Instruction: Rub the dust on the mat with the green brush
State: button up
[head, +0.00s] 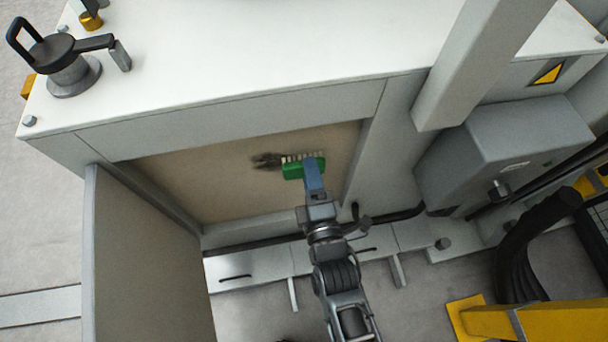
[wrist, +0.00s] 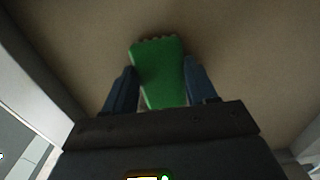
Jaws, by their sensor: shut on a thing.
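The green brush (head: 293,171) has pale bristles and is held in my gripper (head: 313,170) inside the open cabinet. Its bristles point up in the head view, beside the right end of a dark dust patch (head: 266,161). The dust lies on the tan mat (head: 215,180). I cannot tell whether the bristles touch the mat. In the wrist view the brush (wrist: 160,75) sits between my two blue fingers, and its bristles show at the far edge. The dust is not clearly seen in the wrist view.
The cabinet's open door (head: 140,260) stands at the left of the opening. The white top (head: 260,50) overhangs the mat, and a side post bounds it on the right. A grey box (head: 500,150) and a yellow bar (head: 550,322) stand at the right.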

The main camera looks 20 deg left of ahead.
jog(key=shift+w+a+r+p, duration=0.1)
jog(key=shift+w+r+p, duration=0.05)
jog(key=shift+r+p, duration=0.55)
jog(key=shift+s+a+b, duration=0.3)
jog(key=shift+s+a, duration=0.25)
jog(key=shift+a, duration=0.4)
jog(key=shift+s+a+b, duration=0.25)
jog(key=shift+s+a, duration=0.35)
jog(key=shift+a, duration=0.3)
jog(key=shift+s+a+b, duration=0.3)
jog(key=shift+s+a, duration=0.25)
jog(key=shift+a, duration=0.4)
jog(key=shift+s+a, duration=0.1)
jog(key=shift+a, duration=0.15)
jog(key=shift+c, duration=0.3)
jog(key=shift+s+a+b, duration=0.3)
jog(key=shift+s+a, duration=0.2)
jog(key=shift+a, duration=0.2)
jog(key=shift+s+a+b, duration=0.3)
jog(key=shift+s+a, duration=0.15)
jog(key=shift+a, duration=0.2)
jog(key=shift+w+a+r+p, duration=0.1)
jog(key=shift+r+p, duration=0.45)
jog(key=shift+r, duration=0.25)
jog(key=shift+w+d+p, duration=0.45)
jog(key=shift+w+d, duration=0.05)
jog(key=shift+d, duration=0.4)
jog(key=shift+w+d, duration=0.35)
jog(key=shift+d, duration=0.3)
